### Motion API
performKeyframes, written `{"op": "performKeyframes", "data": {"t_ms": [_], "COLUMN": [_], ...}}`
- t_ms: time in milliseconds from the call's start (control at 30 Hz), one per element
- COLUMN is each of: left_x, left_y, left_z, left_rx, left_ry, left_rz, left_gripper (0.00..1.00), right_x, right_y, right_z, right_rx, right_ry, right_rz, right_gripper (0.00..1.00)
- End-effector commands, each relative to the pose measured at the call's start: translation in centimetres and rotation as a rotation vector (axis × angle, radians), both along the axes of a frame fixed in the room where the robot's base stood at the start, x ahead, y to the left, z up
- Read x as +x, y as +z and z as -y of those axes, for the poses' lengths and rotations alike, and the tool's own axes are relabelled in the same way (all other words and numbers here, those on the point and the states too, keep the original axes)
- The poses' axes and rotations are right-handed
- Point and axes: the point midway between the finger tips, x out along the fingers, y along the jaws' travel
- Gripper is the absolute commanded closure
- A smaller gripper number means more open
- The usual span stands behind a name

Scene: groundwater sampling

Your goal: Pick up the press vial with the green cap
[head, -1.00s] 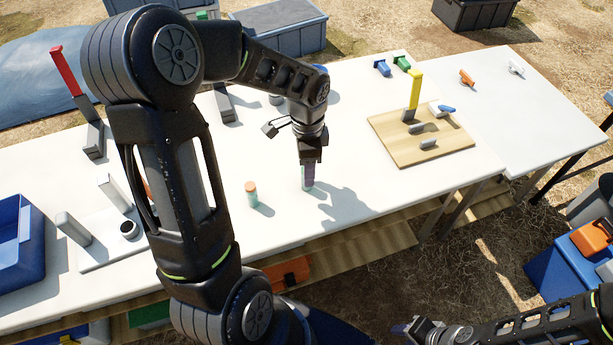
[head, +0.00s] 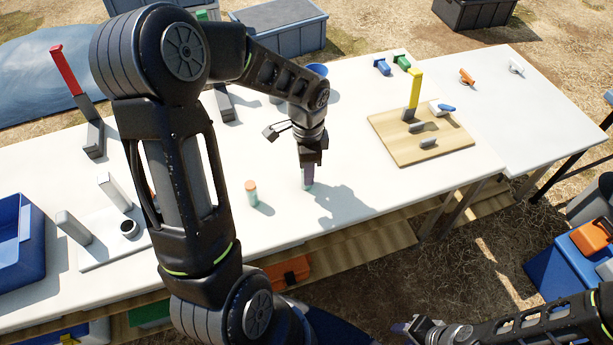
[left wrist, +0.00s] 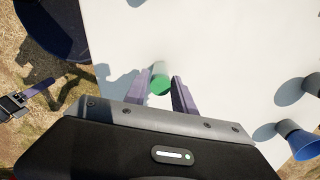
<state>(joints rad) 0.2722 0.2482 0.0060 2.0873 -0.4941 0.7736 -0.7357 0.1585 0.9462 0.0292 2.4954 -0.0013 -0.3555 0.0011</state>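The press vial with the green cap (left wrist: 161,85) stands on the white table. In the left wrist view its green cap lies between the two purple fingers of my left gripper (head: 307,182), with a small gap showing on each side. That gripper is open and points down over the vial. In the head view the fingers hide most of the vial, and only a little of its pale green base shows. My right gripper (head: 405,328) is low at the bottom right, away from the table; its finger opening is unclear.
An orange-capped vial (head: 251,193) stands left of my left gripper. A wooden board (head: 388,136) with a yellow-handled fixture lies to the right. A blue funnel-like piece (left wrist: 298,142) shows at the right of the left wrist view. The table's front edge is close.

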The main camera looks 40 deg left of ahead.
Motion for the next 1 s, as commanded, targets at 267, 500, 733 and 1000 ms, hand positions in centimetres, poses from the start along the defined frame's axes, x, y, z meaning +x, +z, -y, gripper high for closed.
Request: {"op": "performKeyframes", "data": {"t_ms": [267, 500, 733, 1000], "left_x": [0.0, 0.0, 0.0, 0.1], "left_y": [0.0, 0.0, 0.0, 2.1], "left_z": [0.0, 0.0, 0.0, -0.1], "left_rx": [0.0, 0.0, 0.0, 0.001], "left_ry": [0.0, 0.0, 0.0, 0.001], "left_rz": [0.0, 0.0, 0.0, 0.004], "left_gripper": [0.92, 1.0, 1.0, 1.0], "right_x": [0.0, 0.0, 0.0, 0.0], "right_y": [0.0, 0.0, 0.0, -0.1], "right_z": [0.0, 0.0, 0.0, 0.0], "right_rx": [0.0, 0.0, 0.0, 0.0], "right_ry": [0.0, 0.0, 0.0, 0.0], "right_rz": [0.0, 0.0, 0.0, 0.0], "right_gripper": [0.64, 0.64, 0.64, 0.64]}}
